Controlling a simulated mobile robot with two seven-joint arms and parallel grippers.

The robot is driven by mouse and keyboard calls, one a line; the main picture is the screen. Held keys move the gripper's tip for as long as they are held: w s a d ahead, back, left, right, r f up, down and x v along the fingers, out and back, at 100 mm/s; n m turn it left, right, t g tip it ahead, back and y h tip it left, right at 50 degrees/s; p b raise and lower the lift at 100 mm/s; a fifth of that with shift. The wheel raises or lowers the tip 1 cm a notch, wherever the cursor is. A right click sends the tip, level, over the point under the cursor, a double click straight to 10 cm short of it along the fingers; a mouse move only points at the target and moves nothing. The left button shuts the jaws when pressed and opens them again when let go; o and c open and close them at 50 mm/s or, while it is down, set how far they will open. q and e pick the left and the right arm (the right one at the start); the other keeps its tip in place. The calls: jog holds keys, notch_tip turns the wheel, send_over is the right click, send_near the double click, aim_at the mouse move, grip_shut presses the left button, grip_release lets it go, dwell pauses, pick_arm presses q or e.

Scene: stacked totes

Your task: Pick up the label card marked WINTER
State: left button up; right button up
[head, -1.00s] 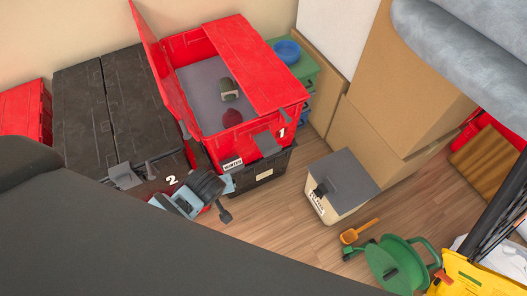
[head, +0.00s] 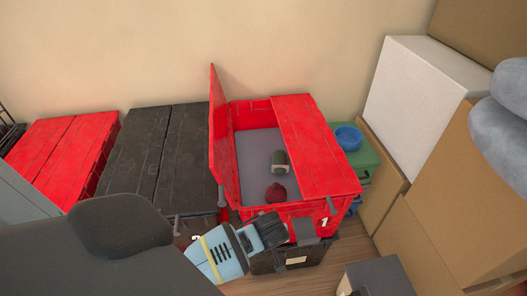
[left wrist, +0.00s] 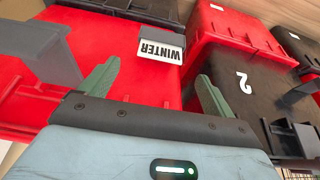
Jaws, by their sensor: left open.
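The WINTER label card (left wrist: 160,46) is white with dark letters and appears upside down in the left wrist view. It sits against the front of the red tote (left wrist: 120,72), which is marked 1 in the head view (head: 343,185). My left gripper (left wrist: 157,87) is open, with its two green fingers apart and nothing between them. The card lies just beyond the fingertips, roughly between them in the picture. In the head view my left gripper (head: 266,231) is in front of the tote and hides the card. My right gripper is not in view.
The open red tote holds a dark green item (head: 279,161) and a dark red item (head: 276,192). A dark tote marked 2 (left wrist: 243,83) stands beside it. Boxes (head: 410,95) rise at the right. A grey-lidded box (head: 379,278) stands at front right.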

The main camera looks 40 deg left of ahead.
pick_arm(q)
jog(key=b+x, duration=0.1)
jog(key=x, duration=0.4)
jog(key=shift+b, duration=0.3)
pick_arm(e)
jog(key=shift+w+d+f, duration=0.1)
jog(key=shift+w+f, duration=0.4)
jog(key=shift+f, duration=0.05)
pick_arm(q)
jog(key=c, duration=1.1)
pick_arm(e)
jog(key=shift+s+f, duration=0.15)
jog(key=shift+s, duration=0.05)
pick_arm(q)
jog(key=shift+o, duration=0.2)
jog(key=shift+r, duration=0.15)
